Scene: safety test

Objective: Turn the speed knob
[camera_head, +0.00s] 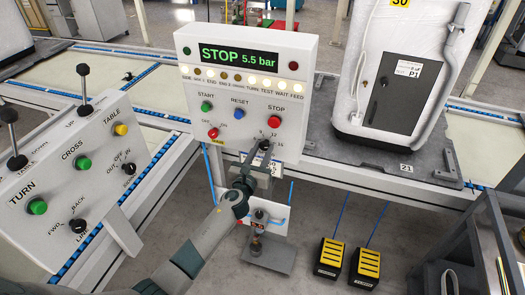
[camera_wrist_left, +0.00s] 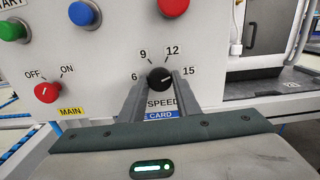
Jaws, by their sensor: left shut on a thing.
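The black speed knob (camera_wrist_left: 159,79) sits low on the front of the white control box (camera_head: 247,75), above the SPEED label, with the numbers 6, 9, 12 and 15 around it. Its small white mark appears to point right, roughly toward 15. My left gripper (camera_wrist_left: 162,88) is shut on the knob, one finger on each side. In the head view my left arm reaches up from the bottom to the knob, and the gripper partly hides it. My right gripper is not in view.
A red main ON/OFF knob (camera_wrist_left: 46,92) is left of the speed knob. START, RESET and red STOP (camera_head: 274,122) buttons sit above. The display (camera_head: 238,56) reads STOP 5.5 bar. A lever panel (camera_head: 70,185) stands left, and yellow pedals (camera_head: 333,257) are on the floor.

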